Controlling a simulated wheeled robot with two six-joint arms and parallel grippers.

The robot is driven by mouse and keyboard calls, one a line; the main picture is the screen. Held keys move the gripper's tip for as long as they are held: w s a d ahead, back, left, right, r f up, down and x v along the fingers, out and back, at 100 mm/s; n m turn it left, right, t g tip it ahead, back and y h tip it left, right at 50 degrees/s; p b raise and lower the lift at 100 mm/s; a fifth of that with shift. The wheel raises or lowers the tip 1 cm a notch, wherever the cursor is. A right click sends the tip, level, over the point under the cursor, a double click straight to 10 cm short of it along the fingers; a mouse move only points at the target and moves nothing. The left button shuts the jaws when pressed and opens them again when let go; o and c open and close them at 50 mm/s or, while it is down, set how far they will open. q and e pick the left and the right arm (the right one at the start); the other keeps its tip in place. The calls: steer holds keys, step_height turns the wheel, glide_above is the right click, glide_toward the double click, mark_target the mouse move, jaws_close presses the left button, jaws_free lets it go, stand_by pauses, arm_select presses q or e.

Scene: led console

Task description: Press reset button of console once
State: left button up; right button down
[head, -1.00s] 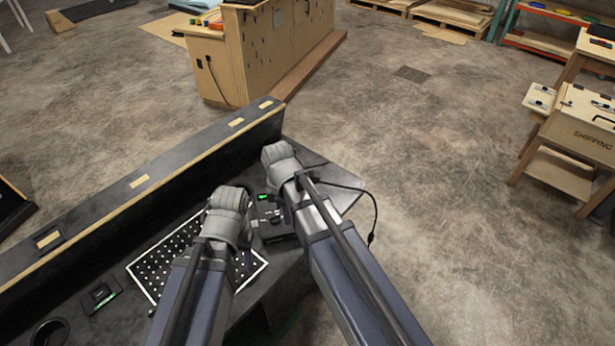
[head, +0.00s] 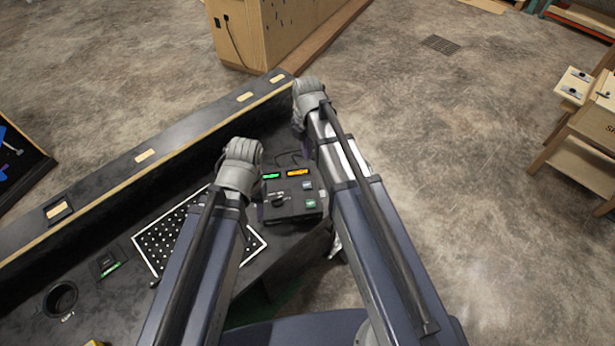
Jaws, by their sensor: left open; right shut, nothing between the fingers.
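The console (head: 290,212) is a small dark box on the dark bench, between my two arms. Its top has a lit green display (head: 271,176), a lit orange display (head: 298,172), a black knob (head: 278,201), a small blue button (head: 307,185) and a green button (head: 311,204). The labels are too small to read, so I cannot tell which button is reset. My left arm's grey joint is just left of the console, and my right arm's is beyond its right side. The fingers of both grippers are hidden behind my arms.
A white-edged board with dots (head: 170,235) lies left of the console. A small dark device (head: 107,265) and a round black cup (head: 60,299) are farther left. A raised ledge (head: 150,165) runs along the bench's back. Open floor lies to the right.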

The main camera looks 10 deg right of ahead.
mark_target(307, 185)
arm_select(q)
step_height(307, 185, down, 14)
steer(key=b, duration=1.4)
arm_select(e)
step_height(307, 185, down, 14)
steer(key=shift+f, duration=0.1)
